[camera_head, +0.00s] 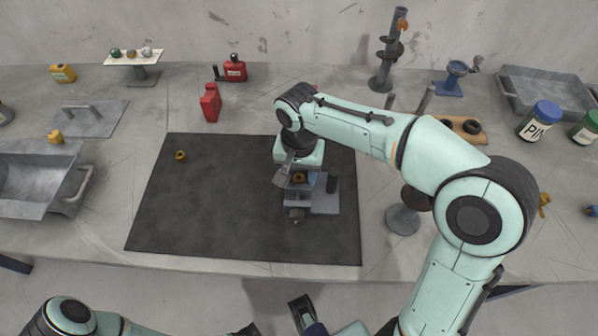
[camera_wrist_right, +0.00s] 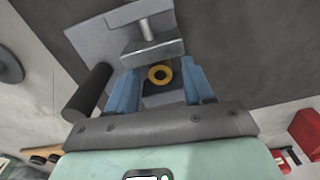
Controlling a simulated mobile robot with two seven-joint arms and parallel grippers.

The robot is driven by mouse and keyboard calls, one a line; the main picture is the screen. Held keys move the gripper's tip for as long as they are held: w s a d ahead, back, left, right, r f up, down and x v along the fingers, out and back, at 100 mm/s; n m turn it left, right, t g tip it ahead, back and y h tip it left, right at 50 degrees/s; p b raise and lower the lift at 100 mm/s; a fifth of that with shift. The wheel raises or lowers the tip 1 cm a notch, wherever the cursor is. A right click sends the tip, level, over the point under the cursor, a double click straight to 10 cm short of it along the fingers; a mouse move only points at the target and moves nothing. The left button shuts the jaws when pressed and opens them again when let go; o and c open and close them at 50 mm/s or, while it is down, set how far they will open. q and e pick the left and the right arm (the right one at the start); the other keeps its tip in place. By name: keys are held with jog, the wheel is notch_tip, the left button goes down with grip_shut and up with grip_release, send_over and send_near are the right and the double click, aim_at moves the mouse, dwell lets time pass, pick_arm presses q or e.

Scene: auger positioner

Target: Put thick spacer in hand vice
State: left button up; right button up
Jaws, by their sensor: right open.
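The grey hand vice (camera_head: 325,201) stands on the right part of the dark mat. A yellow ring-shaped spacer (camera_head: 299,178) sits at the vice, and it also shows in the right wrist view (camera_wrist_right: 151,77). There the ring lies beside the vice's grey jaw block (camera_wrist_right: 150,53), between my open fingers and apart from them. I cannot tell whether the vice jaws touch it. My right gripper (camera_head: 290,176) is over the vice, with its blue fingers (camera_wrist_right: 161,88) spread on either side of the ring.
Another small yellow ring (camera_head: 181,155) lies on the left of the dark mat (camera_head: 200,220). A red bottle (camera_head: 211,103) stands behind the mat. A metal tray (camera_head: 30,182) is at left; jars (camera_head: 540,122) are at right. The mat's middle is clear.

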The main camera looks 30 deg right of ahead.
aim_at(299, 178)
notch_tip(299, 178, up, 12)
jog(key=p, duration=0.2)
jog(key=shift+p, duration=0.4)
